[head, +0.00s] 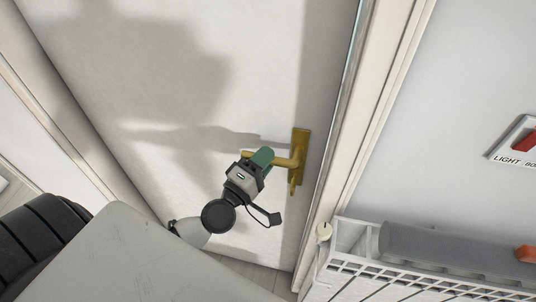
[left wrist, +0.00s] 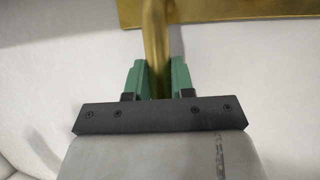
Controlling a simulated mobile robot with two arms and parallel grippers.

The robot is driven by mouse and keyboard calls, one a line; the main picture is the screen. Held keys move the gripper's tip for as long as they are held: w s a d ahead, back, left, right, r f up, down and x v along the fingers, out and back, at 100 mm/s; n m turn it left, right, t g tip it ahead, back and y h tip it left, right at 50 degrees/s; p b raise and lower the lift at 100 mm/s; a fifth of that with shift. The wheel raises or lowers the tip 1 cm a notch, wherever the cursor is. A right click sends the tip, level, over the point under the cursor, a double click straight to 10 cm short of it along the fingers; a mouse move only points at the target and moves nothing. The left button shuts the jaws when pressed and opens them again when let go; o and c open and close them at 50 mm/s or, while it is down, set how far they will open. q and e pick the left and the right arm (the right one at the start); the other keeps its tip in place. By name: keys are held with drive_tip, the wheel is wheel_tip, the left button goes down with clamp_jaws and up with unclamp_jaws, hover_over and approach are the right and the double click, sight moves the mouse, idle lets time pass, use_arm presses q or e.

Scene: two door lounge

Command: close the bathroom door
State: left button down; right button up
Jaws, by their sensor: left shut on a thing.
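The white bathroom door (head: 255,55) fills the middle of the head view, its right edge beside the pale door frame (head: 365,90). I cannot tell whether it is fully flush with the frame. A brass handle with a backplate (head: 301,150) sits near that edge. My left gripper (head: 262,158) is at the handle's lever, its green fingers shut on it. In the left wrist view the brass lever (left wrist: 154,35) runs between the two green fingers (left wrist: 158,80). The lever's gripped part is partly hidden by the fingers. My right gripper is not in view.
A white radiator (head: 420,275) with a grey rolled item (head: 450,250) on it stands right of the frame. A light switch panel (head: 520,140) is on the wall at right. A strip of floor (head: 245,268) shows below the door.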

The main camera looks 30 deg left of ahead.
use_arm(q)
drive_tip(key=shift+s+d+f, duration=0.15)
drive_tip(key=shift+d+f, duration=0.05)
drive_tip(key=shift+f, duration=0.1)
drive_tip(key=c, duration=1.4)
unclamp_jaws()
drive_tip(key=shift+o, duration=1.3)
drive_tip(key=shift+s, duration=0.2)
drive_tip(key=shift+o, duration=0.8)
drive_tip(key=shift+s+a+r, duration=0.1)
drive_tip(key=shift+s+r, duration=0.1)
drive_tip(key=shift+s, duration=0.05)
drive_tip(key=b+v, duration=0.4)
drive_tip(key=v, duration=0.7)
drive_tip(key=shift+b, duration=0.4)
